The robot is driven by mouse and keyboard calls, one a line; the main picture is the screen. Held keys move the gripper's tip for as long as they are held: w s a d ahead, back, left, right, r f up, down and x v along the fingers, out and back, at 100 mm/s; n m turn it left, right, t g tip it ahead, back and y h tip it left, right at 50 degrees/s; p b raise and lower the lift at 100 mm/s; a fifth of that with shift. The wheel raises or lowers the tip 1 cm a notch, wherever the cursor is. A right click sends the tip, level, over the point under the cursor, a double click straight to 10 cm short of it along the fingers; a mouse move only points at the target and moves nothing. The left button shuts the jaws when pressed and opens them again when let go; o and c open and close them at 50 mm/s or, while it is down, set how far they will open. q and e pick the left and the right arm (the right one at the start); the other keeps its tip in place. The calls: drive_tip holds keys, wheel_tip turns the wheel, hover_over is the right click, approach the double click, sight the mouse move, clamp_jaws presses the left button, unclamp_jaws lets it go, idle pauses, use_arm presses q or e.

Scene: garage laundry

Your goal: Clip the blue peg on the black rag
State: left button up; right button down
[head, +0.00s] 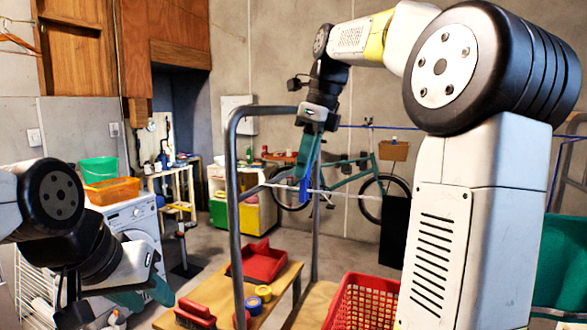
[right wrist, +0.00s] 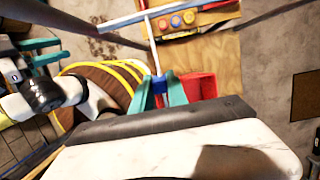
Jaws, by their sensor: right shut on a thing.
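My right gripper (head: 306,172) is shut on the blue peg (head: 304,189), which points down from its teal fingers in the head view. In the right wrist view the blue peg (right wrist: 158,84) sits between the fingertips (right wrist: 160,93). A thin white line (head: 350,195) runs past the peg; I cannot tell whether they touch. The black rag (head: 395,232) hangs from the line, to the right of the peg and apart from it. I do not make out the rag in the right wrist view. My left gripper (head: 143,296) is low at the left, away from both; its opening is unclear.
A grey metal frame (head: 236,200) stands around the line. Below are a wooden bench (head: 218,294) with a red tray (head: 262,262) and round pegs or lids, and a red basket (head: 365,303). A washing machine (head: 130,218) and a bicycle (head: 340,180) are farther back.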

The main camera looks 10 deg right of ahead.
drive_tip(key=shift+w+a+v, duration=0.1)
drive_tip(key=shift+a+v, duration=0.05)
drive_tip(key=shift+v, duration=0.6)
drive_tip(key=shift+w+a+v, duration=0.1)
drive_tip(key=shift+a+v, duration=0.05)
drive_tip(key=shift+v, duration=0.55)
drive_tip(key=shift+w+a+v, duration=0.1)
drive_tip(key=shift+a+v, duration=0.05)
drive_tip(key=shift+v, duration=0.6)
drive_tip(key=shift+s+r, duration=0.1)
